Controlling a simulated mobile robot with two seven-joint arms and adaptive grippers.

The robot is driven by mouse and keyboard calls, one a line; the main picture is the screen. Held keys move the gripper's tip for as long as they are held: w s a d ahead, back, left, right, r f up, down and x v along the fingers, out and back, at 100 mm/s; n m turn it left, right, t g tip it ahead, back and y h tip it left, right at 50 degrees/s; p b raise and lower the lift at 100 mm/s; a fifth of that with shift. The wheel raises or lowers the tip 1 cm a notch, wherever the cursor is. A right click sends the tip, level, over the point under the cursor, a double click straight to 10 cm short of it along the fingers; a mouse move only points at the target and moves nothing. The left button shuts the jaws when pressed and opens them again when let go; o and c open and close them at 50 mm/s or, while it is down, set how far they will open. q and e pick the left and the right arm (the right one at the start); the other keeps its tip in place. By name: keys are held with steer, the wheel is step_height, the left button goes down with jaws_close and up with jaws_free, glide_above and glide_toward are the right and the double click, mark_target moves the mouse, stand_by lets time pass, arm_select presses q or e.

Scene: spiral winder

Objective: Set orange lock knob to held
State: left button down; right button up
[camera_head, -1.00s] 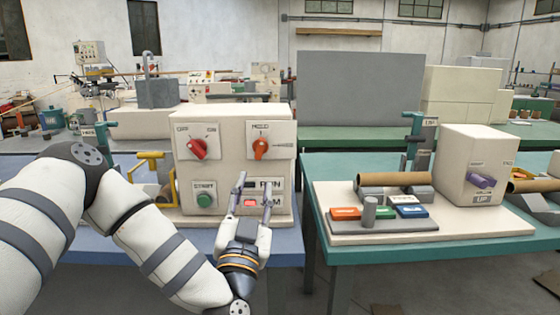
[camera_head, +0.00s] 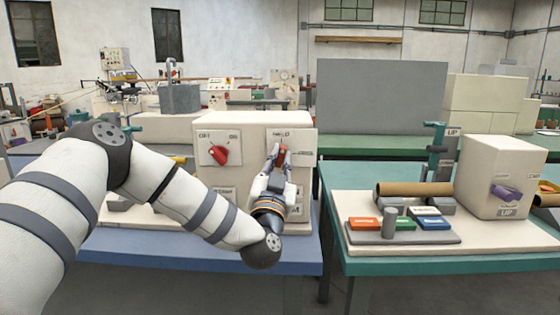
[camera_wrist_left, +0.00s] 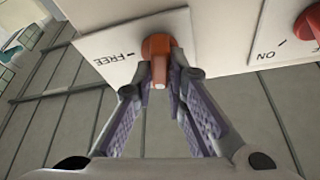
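The orange lock knob (camera_head: 282,153) is on the upper right of the cream control box (camera_head: 252,124), below a label that seems to read HELD. The wrist view shows the orange knob (camera_wrist_left: 158,48) with the word FREE on the plate beside it. My left gripper (camera_head: 279,156) is at the knob. In the wrist view its fingers (camera_wrist_left: 160,76) close in on both sides of the knob's handle. The handle looks narrow and upright in the head view, toward the upper label, though the fingers partly cover it. My right gripper is not in view.
A red OFF/ON knob (camera_head: 219,154) sits left on the same box, pointing toward OFF. My left arm covers part of the box's lower front. A second bench (camera_head: 350,268) on the right holds a cardboard tube (camera_head: 415,189), colored blocks and a box with a purple knob (camera_head: 506,193).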

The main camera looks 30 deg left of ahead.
arm_select(q)
steer(key=shift+s+d+r+n+y+p, duration=0.1)
steer(key=shift+r+n+y+p, duration=0.35)
steer(key=shift+n, duration=0.45)
steer(key=n+y, duration=0.1)
steer(key=n+g, duration=0.1)
steer(key=n, duration=0.1)
steer(key=shift+f+y, duration=0.35)
steer(key=shift+f, duration=0.05)
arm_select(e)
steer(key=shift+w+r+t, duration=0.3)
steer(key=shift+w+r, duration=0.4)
arm_select(q)
steer(key=c, duration=1.6)
jaws_free()
steer(key=v, duration=0.7)
steer(key=shift+s, duration=0.2)
